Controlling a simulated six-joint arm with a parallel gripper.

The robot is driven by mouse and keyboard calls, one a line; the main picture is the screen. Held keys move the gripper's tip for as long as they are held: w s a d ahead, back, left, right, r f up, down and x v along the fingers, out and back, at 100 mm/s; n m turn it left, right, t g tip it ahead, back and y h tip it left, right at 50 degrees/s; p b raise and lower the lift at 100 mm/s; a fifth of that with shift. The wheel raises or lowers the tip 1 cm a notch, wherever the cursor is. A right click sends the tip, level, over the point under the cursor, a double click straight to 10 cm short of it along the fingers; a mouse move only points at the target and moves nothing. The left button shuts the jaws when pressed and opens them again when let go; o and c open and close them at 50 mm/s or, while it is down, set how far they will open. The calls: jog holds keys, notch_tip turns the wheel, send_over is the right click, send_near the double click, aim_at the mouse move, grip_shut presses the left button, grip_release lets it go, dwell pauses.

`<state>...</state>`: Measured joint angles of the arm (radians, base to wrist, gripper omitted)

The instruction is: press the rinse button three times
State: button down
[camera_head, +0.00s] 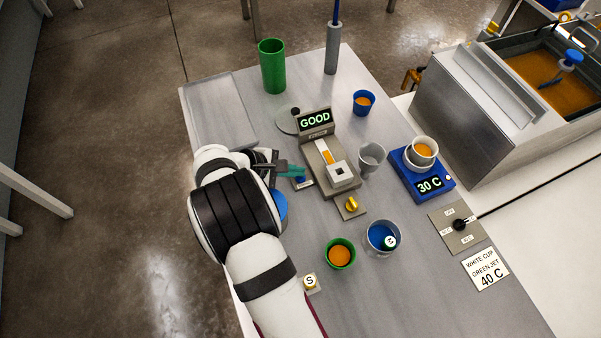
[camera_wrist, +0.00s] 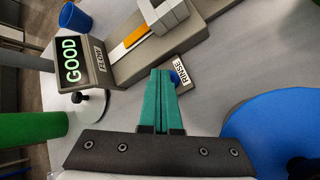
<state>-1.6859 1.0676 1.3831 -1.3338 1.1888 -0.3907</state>
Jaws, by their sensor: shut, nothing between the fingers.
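The rinse button is a small blue button (camera_wrist: 176,77) beside a white RINSE label (camera_wrist: 184,72). In the wrist view it sits just right of my fingertips and is partly hidden by them. In the head view the white label plate (camera_head: 304,184) shows just below the fingertips, with a little blue beside it. My gripper (camera_head: 302,172) has green fingers, which also show in the wrist view (camera_wrist: 160,73). They are shut with nothing between them. I cannot tell whether the tips touch the button.
A flow gauge with a GOOD display (camera_head: 314,119) stands just beyond the fingers. A large blue round thing (camera_wrist: 280,130) lies close to the gripper.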

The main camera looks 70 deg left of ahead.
aim_at(296, 178)
jog(key=shift+r, duration=0.9)
jog(key=shift+r, duration=2.5)
jog(key=shift+r, duration=0.1)
dwell(0.3)
notch_tip(296, 178, up, 4)
jog(key=shift+f, duration=0.2)
jog(key=shift+f, duration=4.4)
